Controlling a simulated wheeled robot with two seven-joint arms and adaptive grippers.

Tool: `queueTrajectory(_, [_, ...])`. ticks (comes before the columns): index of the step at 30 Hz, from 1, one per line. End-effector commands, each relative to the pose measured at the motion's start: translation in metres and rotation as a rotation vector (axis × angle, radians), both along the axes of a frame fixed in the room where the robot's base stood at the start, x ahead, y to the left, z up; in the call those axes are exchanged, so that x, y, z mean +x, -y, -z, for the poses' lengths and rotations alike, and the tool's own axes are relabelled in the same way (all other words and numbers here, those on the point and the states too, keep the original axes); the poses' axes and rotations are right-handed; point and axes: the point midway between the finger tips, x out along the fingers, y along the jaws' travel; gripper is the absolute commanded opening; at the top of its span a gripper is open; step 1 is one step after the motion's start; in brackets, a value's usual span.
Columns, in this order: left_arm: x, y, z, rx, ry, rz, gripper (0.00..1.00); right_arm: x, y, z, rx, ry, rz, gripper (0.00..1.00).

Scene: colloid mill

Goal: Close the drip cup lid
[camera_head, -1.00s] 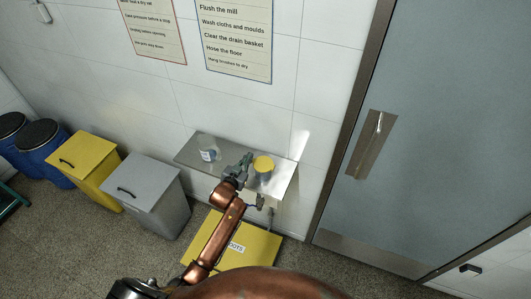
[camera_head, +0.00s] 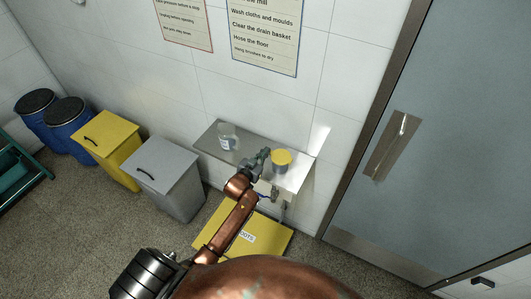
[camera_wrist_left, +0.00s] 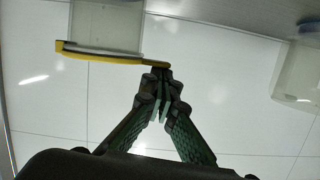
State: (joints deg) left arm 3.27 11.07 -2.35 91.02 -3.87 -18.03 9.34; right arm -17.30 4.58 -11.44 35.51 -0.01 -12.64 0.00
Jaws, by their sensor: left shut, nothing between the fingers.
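The drip cup (camera_head: 281,168) stands on the metal wall shelf, with its yellow lid (camera_head: 282,155) on top. In the left wrist view the clear cup (camera_wrist_left: 107,25) appears upside down at upper left. Its yellow lid (camera_wrist_left: 105,53) lies along the cup's mouth, nearly flat; a small gap cannot be ruled out. My left gripper (camera_head: 266,153) is just left of the cup in the head view. In the left wrist view its fingertips (camera_wrist_left: 162,72) are together and empty, at or very near the lid's right end; contact is unclear. My right gripper is not in view.
A clear labelled jar (camera_head: 228,138) stands on the shelf (camera_head: 211,134) left of the cup; it also shows in the left wrist view (camera_wrist_left: 299,70). Below are a yellow box (camera_head: 268,239), a grey bin (camera_head: 164,168) and a yellow bin (camera_head: 105,138). A door (camera_head: 450,110) is at right.

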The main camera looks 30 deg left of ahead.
Motion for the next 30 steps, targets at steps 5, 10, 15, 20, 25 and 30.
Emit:
queueTrajectory(5, [0.0, 0.001, -0.006, 0.0, -0.004, 0.001, 0.0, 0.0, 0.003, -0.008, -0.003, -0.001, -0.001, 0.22])
queueTrajectory(10, [0.001, 0.002, -0.029, 0.0, -0.001, 0.003, 0.0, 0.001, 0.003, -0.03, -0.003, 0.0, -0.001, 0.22])
queueTrajectory(15, [-0.011, 0.003, -0.043, 0.001, 0.0, 0.004, 0.0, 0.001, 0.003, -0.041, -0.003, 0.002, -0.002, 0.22])
queueTrajectory(20, [-0.046, 0.002, -0.049, 0.001, -0.001, 0.005, 0.0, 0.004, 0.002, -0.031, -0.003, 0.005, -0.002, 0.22])
queueTrajectory(25, [-0.075, 0.003, -0.057, 0.0, -0.001, 0.006, 0.0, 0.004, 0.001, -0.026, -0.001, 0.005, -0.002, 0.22])
queueTrajectory(30, [-0.092, 0.003, -0.062, 0.0, -0.001, 0.006, 0.0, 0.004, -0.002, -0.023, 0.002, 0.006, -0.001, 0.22])
